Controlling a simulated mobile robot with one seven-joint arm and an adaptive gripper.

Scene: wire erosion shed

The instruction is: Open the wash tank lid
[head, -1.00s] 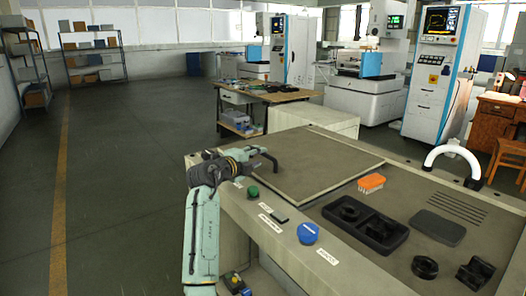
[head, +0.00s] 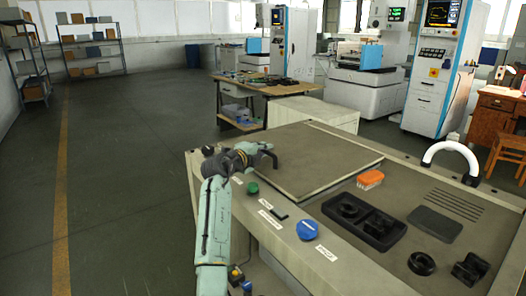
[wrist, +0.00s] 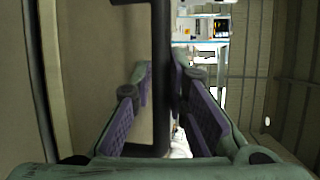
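The wash tank lid (head: 325,158) is a flat grey-beige panel lying level on top of the tank cabinet. Its dark bar handle (head: 272,155) stands at the lid's left edge in the head view. In the wrist view the handle (wrist: 161,75) is a black bracket running top to bottom. My gripper (head: 258,156) is at the handle, on its left side. In the wrist view my gripper (wrist: 163,90) has its purple-padded fingers apart, one on each side of the bar. Gaps show beside the bar; I cannot tell whether either pad touches it.
The cabinet front carries a green button (head: 252,188) and a blue knob (head: 306,230). Right of the lid are an orange brush (head: 370,179), a black tray (head: 364,222) and a white curved arm (head: 452,150). Open floor lies left.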

